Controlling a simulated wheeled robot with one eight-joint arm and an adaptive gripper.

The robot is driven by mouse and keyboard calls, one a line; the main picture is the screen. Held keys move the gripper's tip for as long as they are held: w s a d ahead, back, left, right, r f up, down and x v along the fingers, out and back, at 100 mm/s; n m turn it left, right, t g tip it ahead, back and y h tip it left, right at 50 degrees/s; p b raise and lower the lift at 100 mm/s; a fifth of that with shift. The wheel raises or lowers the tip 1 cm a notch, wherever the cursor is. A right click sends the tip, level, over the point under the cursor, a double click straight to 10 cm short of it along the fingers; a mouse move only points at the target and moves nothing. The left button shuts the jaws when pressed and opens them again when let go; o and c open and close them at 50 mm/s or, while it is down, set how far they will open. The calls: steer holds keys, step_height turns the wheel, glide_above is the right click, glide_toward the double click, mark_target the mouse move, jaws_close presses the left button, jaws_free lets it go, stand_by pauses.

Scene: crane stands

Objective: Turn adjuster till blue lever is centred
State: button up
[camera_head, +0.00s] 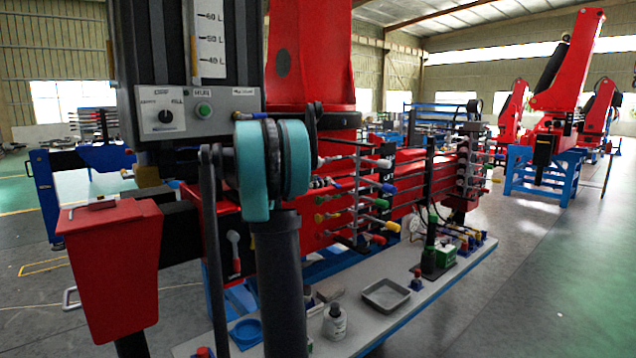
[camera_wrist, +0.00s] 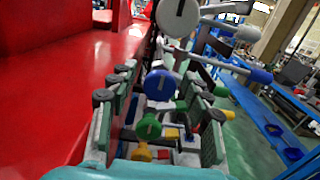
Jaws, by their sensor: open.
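In the wrist view my gripper (camera_wrist: 164,76) is open, with a grey-and-teal finger on each side of a row of round coloured knobs. A blue round knob with a slot mark (camera_wrist: 159,85) shows between the fingertips; I cannot tell whether they touch it. A white knob (camera_wrist: 178,16) is beyond it, and green (camera_wrist: 148,128) and yellow (camera_wrist: 143,152) knobs are nearer. A blue-tipped lever (camera_wrist: 262,76) sticks out to the right. In the head view a blue-tipped lever (camera_head: 334,187) is among the lever row.
A red crane body (camera_wrist: 70,80) fills the left of the wrist view. A control box (camera_head: 190,110) stands at upper left. Open floor lies right.

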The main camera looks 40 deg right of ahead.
steer(key=shift+d, duration=0.1)
steer(key=shift+c, duration=0.6)
jaws_close()
steer(key=shift+m, duration=0.4)
steer(key=m, duration=0.3)
steer(key=shift+s+m, duration=0.1)
steer(key=shift+m, duration=0.3)
steer(key=m, duration=1)
steer(key=shift+s+f, duration=0.1)
steer(key=shift+f, duration=0.05)
steer(key=shift+f+m, duration=0.1)
steer(key=shift+m, duration=2.4)
